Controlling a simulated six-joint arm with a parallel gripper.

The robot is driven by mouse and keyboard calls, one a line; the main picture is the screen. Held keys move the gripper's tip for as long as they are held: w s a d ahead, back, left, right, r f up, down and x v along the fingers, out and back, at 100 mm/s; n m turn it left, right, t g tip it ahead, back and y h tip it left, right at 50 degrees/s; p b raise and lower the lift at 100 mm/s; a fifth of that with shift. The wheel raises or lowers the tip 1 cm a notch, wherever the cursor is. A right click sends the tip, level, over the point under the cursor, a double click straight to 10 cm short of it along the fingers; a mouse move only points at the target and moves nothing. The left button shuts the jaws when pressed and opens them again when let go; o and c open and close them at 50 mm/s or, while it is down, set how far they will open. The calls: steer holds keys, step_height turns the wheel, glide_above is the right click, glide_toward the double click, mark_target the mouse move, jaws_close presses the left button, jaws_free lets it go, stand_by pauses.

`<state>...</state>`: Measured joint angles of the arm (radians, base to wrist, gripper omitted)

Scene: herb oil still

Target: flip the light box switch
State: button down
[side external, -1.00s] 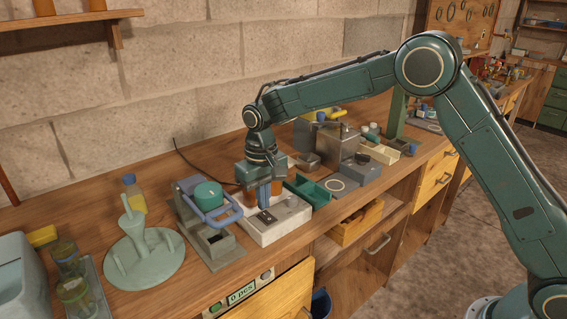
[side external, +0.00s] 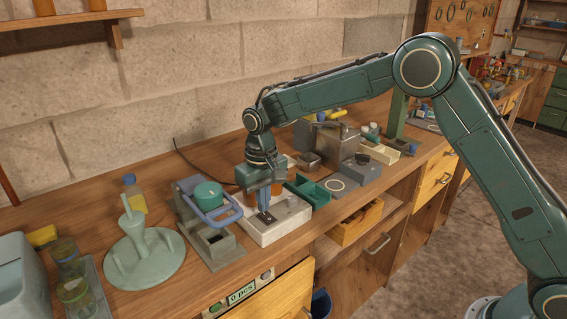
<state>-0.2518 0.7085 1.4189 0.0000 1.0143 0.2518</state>
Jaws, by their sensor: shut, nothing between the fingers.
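The light box (side external: 287,221) is a low pale box at the middle of the bench, with a dark switch plate (side external: 268,218) on its top at the left front.
Left of the box stands a grey device with a blue handle (side external: 222,214) and teal round part. A grey-green round stand (side external: 145,259) is farther left.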

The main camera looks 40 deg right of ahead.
steer(key=shift+f, duration=0.6)
stand_by(0.5)
steer(key=shift+r, duration=3.55)
